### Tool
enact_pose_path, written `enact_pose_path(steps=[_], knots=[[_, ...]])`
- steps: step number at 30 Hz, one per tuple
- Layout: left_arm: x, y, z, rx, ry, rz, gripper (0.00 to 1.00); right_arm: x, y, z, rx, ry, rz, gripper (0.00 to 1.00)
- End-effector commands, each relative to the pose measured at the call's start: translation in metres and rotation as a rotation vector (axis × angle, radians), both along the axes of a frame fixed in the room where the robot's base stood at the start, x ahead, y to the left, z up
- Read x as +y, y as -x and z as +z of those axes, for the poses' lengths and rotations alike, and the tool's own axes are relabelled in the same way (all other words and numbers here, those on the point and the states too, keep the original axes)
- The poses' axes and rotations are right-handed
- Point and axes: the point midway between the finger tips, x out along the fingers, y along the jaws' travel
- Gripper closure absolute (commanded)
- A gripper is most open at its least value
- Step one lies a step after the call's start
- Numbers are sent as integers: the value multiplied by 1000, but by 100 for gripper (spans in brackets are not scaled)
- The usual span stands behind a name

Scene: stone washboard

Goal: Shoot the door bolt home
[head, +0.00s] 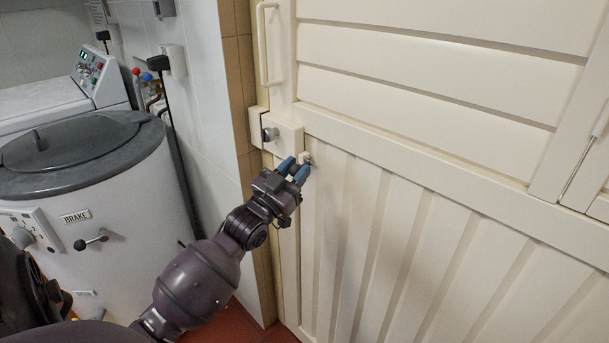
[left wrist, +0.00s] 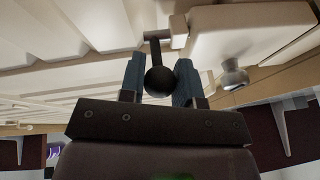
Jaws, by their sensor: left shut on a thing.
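The cream door (head: 400,120) fills the right of the head view, with a cream lock case (head: 283,140) on its left edge. The case carries a round metal knob (head: 270,134), which also shows in the left wrist view (left wrist: 234,72). My left gripper (head: 294,170) is at the door just below the case's right end, its blue fingers shut on the bolt's dark ball handle (left wrist: 160,81). A dark stem (left wrist: 154,48) runs from the ball toward a small cream block (left wrist: 179,30) beside the case. The fingers largely hide the ball in the head view. My right gripper is not seen.
A cream keeper (head: 256,127) sits on the door frame left of the lock case. A cream pull handle (head: 268,45) is above. A tiled wall (head: 210,90) and a grey-lidded drum machine (head: 85,160) stand to the left. Red floor shows below.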

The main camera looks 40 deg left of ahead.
Motion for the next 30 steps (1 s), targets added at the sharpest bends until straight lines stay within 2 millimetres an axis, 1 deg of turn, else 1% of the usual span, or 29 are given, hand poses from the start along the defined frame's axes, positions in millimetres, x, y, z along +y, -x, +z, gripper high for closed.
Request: enact_pose_path(steps=[3,10,11,15,25,28,30], knots=[[5,0,0,2,1,1,100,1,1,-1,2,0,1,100],[6,0,0,1,0,3,100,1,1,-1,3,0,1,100],[6,0,0,1,0,3,66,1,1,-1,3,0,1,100],[6,0,0,1,0,3,45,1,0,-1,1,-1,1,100],[4,2,-1,1,0,1,44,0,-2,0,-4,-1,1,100],[4,8,-3,2,1,1,44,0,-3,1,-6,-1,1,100],[4,16,-6,3,1,1,44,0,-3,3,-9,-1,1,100]])
